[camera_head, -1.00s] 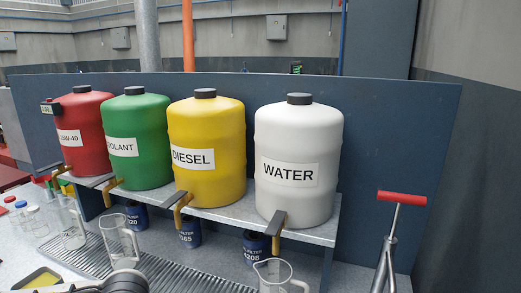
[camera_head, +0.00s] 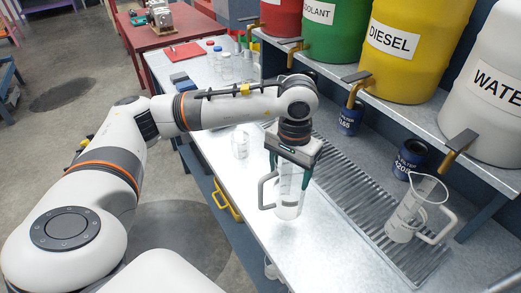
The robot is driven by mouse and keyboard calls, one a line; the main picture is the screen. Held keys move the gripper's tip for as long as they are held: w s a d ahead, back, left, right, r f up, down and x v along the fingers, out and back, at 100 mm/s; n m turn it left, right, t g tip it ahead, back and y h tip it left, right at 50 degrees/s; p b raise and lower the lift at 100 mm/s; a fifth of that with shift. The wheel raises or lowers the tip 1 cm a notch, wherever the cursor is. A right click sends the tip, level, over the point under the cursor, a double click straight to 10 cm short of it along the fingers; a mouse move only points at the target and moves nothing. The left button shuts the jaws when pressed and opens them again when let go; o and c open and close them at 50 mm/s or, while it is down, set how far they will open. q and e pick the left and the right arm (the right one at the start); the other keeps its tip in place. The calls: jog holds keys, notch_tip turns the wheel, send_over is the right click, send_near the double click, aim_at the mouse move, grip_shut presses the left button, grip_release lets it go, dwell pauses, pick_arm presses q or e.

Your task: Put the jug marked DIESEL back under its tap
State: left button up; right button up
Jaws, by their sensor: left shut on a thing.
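My left gripper (camera_head: 291,168) is shut on a clear jug (camera_head: 289,202), which hangs upright with its handle to the left. I cannot read any marking on this jug. It is over the bare metal bench, in front of the slatted drip tray (camera_head: 352,195). The yellow DIESEL drum (camera_head: 398,72) stands on the shelf, with its brass tap (camera_head: 355,90) behind and to the right of the held jug. No jug shows on the tray under that tap. My right gripper is out of view.
Another clear jug (camera_head: 412,214) stands on the tray under the WATER drum's tap (camera_head: 458,146). Blue filter cans (camera_head: 350,120) stand behind the tray. A clear vessel (camera_head: 240,142) stands left of the gripper. Small capped bottles (camera_head: 222,62) are at the bench's far end.

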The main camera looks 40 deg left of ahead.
pick_arm(q)
jog(key=w+a+r+b, duration=0.2)
jog(key=w+a+r, duration=0.3)
jog(key=a, duration=0.4)
notch_tip(320, 180, down, 11)
jog(key=w+p, duration=0.1)
jog(key=p, duration=0.1)
jog(key=shift+w+a, duration=0.25)
jog(key=shift+a, duration=0.15)
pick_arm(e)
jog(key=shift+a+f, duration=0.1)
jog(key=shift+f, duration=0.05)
pick_arm(q)
jog(key=shift+f, duration=0.1)
jog(key=o, duration=1.3)
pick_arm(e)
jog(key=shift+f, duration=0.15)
